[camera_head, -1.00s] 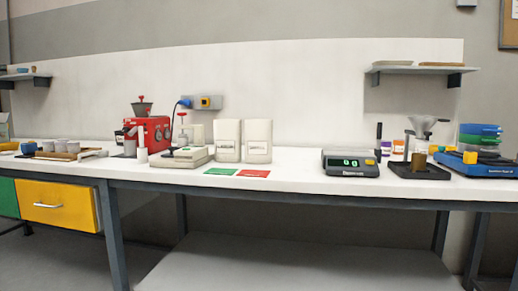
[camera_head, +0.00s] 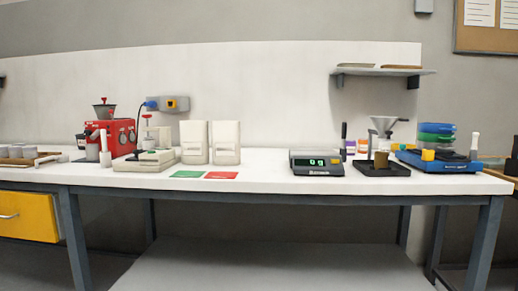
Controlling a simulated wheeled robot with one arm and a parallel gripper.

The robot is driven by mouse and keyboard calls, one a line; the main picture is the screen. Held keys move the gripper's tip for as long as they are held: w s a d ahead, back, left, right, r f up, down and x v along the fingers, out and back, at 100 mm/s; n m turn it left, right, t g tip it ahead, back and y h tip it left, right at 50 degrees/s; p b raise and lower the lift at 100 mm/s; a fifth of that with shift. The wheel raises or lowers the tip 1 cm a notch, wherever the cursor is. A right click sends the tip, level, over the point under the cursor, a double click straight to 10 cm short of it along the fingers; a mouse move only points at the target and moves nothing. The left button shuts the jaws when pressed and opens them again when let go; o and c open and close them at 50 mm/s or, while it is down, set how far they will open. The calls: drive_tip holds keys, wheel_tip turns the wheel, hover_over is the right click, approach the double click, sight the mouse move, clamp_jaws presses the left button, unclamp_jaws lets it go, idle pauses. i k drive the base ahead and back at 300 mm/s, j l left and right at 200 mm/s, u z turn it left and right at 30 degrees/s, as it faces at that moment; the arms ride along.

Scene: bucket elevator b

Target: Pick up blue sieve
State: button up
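A stack of round sieves stands on the blue shaker base (camera_head: 452,165) at the right end of the white bench. The blue sieve (camera_head: 437,128) is on top, with a green sieve (camera_head: 436,137) below it and a dark layer under that. My gripper is not in view.
A grey funnel on a stand (camera_head: 384,126) on a black tray (camera_head: 380,169) is just left of the shaker. A scale (camera_head: 317,162) is further left. A shelf (camera_head: 382,72) hangs above. The bench front edge has green and red cards (camera_head: 222,176).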

sight(439, 128)
drive_tip(key=i+j+z, duration=0.3)
drive_tip(key=i+j, duration=0.15)
drive_tip(key=i+j+z, duration=0.25)
drive_tip(key=i+j, duration=0.15)
drive_tip(key=j, duration=0.15)
